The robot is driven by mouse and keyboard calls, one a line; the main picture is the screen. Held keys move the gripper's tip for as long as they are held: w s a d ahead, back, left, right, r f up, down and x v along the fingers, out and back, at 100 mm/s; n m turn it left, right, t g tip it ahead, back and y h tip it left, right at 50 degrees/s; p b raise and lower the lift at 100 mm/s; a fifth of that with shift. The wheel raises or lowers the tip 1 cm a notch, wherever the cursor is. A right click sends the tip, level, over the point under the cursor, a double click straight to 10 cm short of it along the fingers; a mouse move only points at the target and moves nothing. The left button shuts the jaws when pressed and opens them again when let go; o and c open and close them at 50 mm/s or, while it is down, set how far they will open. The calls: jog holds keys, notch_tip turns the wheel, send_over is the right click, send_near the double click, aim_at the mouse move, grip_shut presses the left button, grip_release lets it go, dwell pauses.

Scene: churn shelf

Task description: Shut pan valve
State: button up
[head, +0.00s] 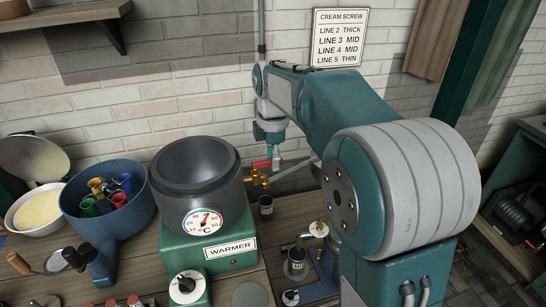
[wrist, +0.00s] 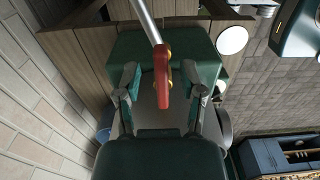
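The dark round pan (head: 198,165) has a brass valve (head: 258,179) low on its right side. A red handle (head: 262,164) shows just above the valve, with a pale metal rod beside it. In the wrist view the red handle (wrist: 164,78) hangs at the end of a metal rod, in line with the space between my fingers. My gripper (head: 272,152) points down at the handle from above. In the wrist view my gripper (wrist: 164,96) is open, with a gap on both sides of the handle. I cannot tell whether the handle lies fully between the fingertips.
The pan sits on a green warmer (head: 225,246) with a dial gauge (head: 203,221) on its front. A blue pot (head: 118,222) of coloured cups stands to the left. A small dark cup (head: 266,205) stands below the valve. A brick wall (head: 150,90) is close behind.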

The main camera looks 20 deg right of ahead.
grip_shut()
jog(key=shift+s, duration=0.1)
jog(key=s+a+m, duration=0.4)
jog(key=m, duration=1.4)
jog(key=shift+a, duration=0.2)
jog(key=shift+s, duration=0.15)
dwell(0.4)
jog(key=shift+o, duration=0.3)
grip_release()
jog(key=shift+a, duration=0.1)
